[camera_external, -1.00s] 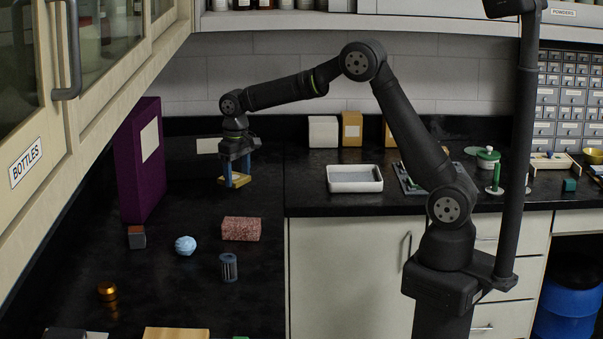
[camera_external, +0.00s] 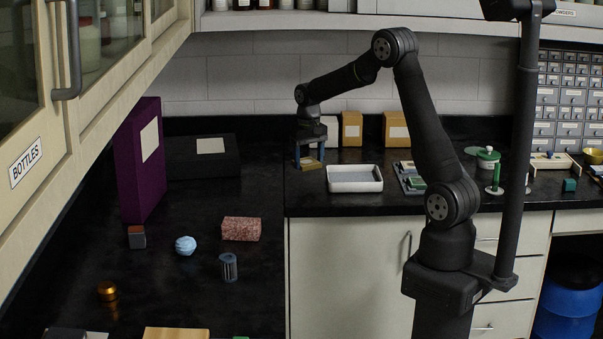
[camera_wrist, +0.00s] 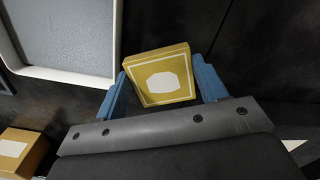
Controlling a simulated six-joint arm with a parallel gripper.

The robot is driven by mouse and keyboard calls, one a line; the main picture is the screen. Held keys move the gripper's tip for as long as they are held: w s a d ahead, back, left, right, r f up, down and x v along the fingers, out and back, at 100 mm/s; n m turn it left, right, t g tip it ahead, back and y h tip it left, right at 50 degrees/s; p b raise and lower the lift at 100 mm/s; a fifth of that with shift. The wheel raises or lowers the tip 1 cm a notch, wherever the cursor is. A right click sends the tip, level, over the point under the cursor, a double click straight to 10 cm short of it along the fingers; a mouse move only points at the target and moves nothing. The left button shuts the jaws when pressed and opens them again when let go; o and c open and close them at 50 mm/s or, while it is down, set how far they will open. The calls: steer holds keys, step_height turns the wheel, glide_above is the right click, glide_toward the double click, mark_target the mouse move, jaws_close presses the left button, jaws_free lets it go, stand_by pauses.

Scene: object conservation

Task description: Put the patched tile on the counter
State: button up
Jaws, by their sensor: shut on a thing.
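The patched tile (camera_wrist: 148,62) is a yellow square block with a pale octagonal patch on its face. In the wrist view it sits between the two blue fingers of my gripper (camera_wrist: 163,80), which is shut on it. In the external view the tile (camera_external: 312,165) hangs at the fingertips of my gripper (camera_external: 310,158), pointing down over the black counter (camera_external: 270,185), just left of the white tray. I cannot tell whether the tile touches the counter.
The white tray (camera_external: 355,187) stands close to the right of my gripper. White and tan boxes (camera_external: 352,130) stand behind. The counter between is clear.

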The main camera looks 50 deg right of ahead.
steer(key=shift+m, duration=0.8)
steer(key=s+d, duration=0.2)
steer(key=d, duration=0.3)
steer(key=s+d+r, duration=0.1)
steer(key=s+d, duration=0.1)
steer(key=d, duration=0.3)
steer(key=s+d+r, duration=0.1)
steer(key=d, duration=0.4)
steer(key=shift+s+d+r, duration=0.15)
steer(key=shift+s+d, duration=0.1)
steer(key=shift+s, duration=0.15)
steer(key=s+d+r+m, duration=0.1)
steer(key=s+d+r, duration=0.1)
steer(key=s+d, duration=0.8)
steer(key=s+d+r+m, duration=0.2)
steer(key=s+d, duration=0.8)
steer(key=s+d+r+m, duration=0.1)
steer(key=s+d, duration=0.4)
steer(key=s, duration=0.9)
steer(key=w+f, duration=0.2)
steer(key=w, duration=0.2)
steer(key=w+f, duration=0.2)
steer(key=w, duration=0.2)
steer(key=w+f, duration=0.3)
steer(key=w, duration=0.1)
steer(key=shift+f, duration=1.85)
steer(key=shift+a+f, duration=0.1)
steer(key=shift+f, duration=0.55)
